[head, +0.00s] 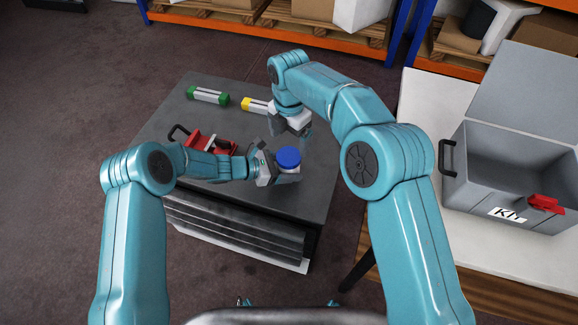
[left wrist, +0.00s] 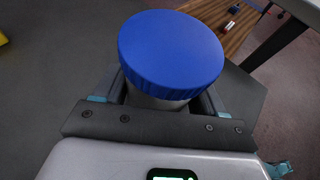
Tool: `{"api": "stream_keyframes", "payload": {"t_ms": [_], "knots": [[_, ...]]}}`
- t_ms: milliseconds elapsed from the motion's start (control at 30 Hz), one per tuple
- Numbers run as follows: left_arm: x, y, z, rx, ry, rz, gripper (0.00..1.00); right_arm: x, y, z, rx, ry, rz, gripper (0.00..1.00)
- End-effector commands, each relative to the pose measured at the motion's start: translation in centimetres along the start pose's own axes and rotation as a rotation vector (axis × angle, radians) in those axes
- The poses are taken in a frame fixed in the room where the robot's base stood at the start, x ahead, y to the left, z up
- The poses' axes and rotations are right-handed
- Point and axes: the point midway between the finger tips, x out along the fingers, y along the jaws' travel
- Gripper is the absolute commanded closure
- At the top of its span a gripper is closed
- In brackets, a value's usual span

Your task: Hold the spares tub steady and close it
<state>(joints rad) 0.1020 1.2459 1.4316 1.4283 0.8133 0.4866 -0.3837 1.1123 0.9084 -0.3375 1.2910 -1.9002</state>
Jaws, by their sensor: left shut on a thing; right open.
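The spares tub has a grey body (left wrist: 155,102) and a round blue lid (left wrist: 170,50) sitting on its top; I cannot tell how tightly it is on. The blue lid also shows in the head view (head: 289,157), near the right part of the dark table. My left gripper (head: 287,174) is shut on the tub's body, a finger on each side below the lid. Most of the body is hidden by the lid and gripper. My right gripper (head: 290,132) is open and points down just behind the lid, apart from it.
Shelving stands behind.

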Motion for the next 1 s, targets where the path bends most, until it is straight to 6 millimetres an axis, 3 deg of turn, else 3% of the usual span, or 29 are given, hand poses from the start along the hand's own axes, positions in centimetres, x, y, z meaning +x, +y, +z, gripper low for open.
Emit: {"api": "stream_keyframes", "payload": {"t_ms": [133, 467, 1000], "knots": [[0.0, 0.0, 0.0, 0.001, -0.001, 0.0, 1.0, -1.1, 0.3, 0.0, -0.03, -0.007, 0.016, 0.06], [0.0, 0.0, 0.0, 0.0, -0.001, 0.0, 1.0, -0.9, 0.3, -0.1, -0.028, -0.008, 0.016, 0.06], [0.0, 0.0, 0.1, 0.0, -0.001, 0.0, 1.0, 6.1, 0.4, 0.0, -0.026, -0.007, 0.016, 0.06]]}}
